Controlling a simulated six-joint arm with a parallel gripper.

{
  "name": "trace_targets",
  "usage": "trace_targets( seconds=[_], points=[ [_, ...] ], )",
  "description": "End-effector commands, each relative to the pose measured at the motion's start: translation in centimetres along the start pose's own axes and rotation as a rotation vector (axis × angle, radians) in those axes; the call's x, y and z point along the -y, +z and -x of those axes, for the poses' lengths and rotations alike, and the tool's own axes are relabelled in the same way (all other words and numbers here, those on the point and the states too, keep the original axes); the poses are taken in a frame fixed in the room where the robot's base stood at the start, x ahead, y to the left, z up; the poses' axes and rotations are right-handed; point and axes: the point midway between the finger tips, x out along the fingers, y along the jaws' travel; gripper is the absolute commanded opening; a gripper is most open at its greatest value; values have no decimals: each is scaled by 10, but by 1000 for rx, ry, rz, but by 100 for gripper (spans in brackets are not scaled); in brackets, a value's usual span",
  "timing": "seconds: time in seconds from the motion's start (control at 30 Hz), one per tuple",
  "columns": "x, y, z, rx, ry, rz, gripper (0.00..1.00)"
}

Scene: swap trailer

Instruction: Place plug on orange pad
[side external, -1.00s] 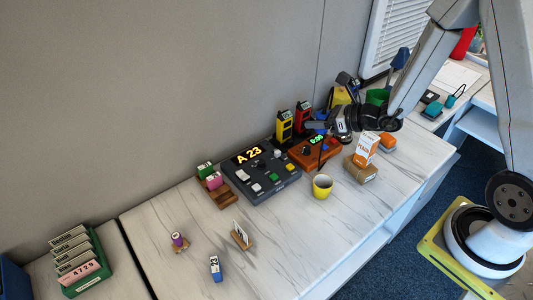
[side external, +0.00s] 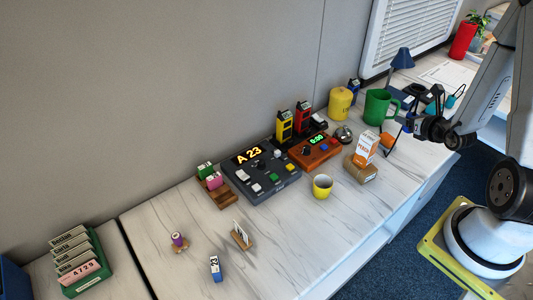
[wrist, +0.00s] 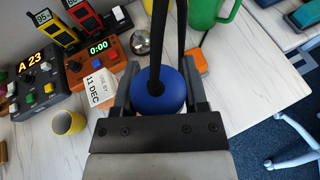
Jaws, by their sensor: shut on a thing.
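My gripper (side external: 411,125) is shut on the plug, a round blue body with black cord-like parts running from it. In the wrist view the plug (wrist: 157,90) sits between the two fingers of my gripper (wrist: 158,78). The orange pad (side external: 387,143) lies on the table toward the right end, behind the white carton. In the side view my gripper is just right of the pad and above the table. In the wrist view the pad (wrist: 201,60) shows just beyond the right finger, partly hidden. I cannot tell the exact height of the plug over the table.
A green mug (side external: 378,107) and a yellow canister (side external: 340,103) stand behind the pad. A silver bell (side external: 343,133) and a white carton (side external: 364,148) on a brown box (side external: 361,170) stand to its left. A yellow cup (side external: 321,188) stands farther left.

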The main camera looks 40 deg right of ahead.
Motion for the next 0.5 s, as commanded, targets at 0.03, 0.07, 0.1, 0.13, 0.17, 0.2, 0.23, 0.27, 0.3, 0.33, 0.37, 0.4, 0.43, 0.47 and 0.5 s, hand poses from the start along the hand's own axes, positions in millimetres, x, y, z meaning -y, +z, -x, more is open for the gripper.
trace_targets(
  seconds=[0.03,0.07,0.1,0.13,0.17,0.2,0.23,0.27,0.3,0.33,0.37,0.4,0.43,0.47,0.5],
  points=[
    [9,-4,4,-2,-27,-11,0],
    [13,-5,5,-2,-40,-15,0],
    [17,-7,7,-1,-53,-19,0],
    [20,-8,8,-1,-62,-21,0],
    [22,-9,10,-1,-70,-23,0],
    [25,-10,11,-1,-78,-26,0],
    [26,-10,11,-2,-82,-27,0],
    [27,-10,12,-2,-85,-28,0],
    [28,-11,12,-2,-88,-29,0],
    [28,-11,12,-2,-89,-29,0],
    [28,-11,12,-2,-89,-30,0],
    [28,-11,12,-2,-89,-30,0],
    [28,-11,12,-2,-89,-29,0],
    [28,-11,12,-2,-89,-29,0],
    [29,-11,10,-1,-88,-29,0]
  ],
)
